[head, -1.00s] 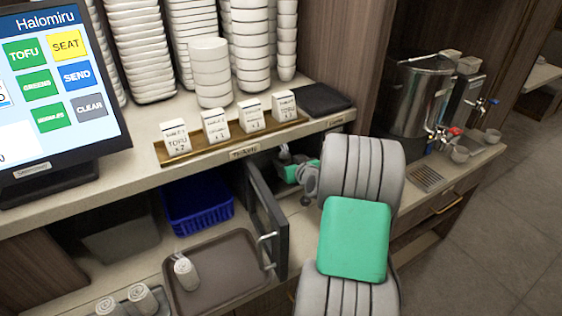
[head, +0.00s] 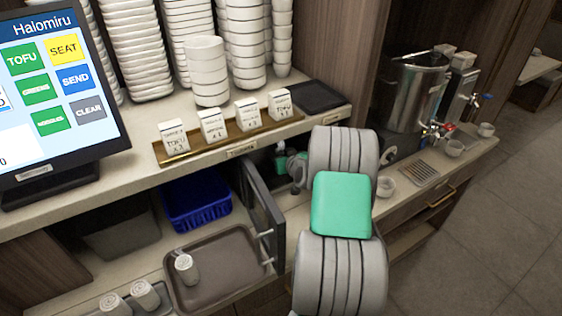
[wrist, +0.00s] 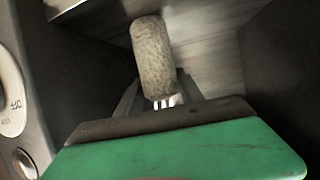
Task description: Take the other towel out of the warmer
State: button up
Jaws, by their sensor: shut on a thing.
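A rolled, pale towel (wrist: 152,55) stands out between the fingertips of my gripper (wrist: 158,101) in the wrist view. The gripper is shut on it. The towel is in front of a pale metal surface inside the warmer (wrist: 285,65), with dark walls on both sides. In the head view my gripper (head: 283,155) reaches into the warmer under the counter, mostly hidden by my arm. The held towel cannot be made out there. The warmer's dark door (head: 262,215) stands open to the left of my arm. Another rolled towel (head: 186,268) stands on the brown tray (head: 225,290).
A control panel with a dial (wrist: 10,95) is close at the left in the wrist view. A blue basket (head: 197,205) sits left of the door. The counter (head: 140,170) is above the gripper.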

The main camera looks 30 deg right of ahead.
jog(key=c, duration=0.7)
jog(key=shift+c, duration=0.2)
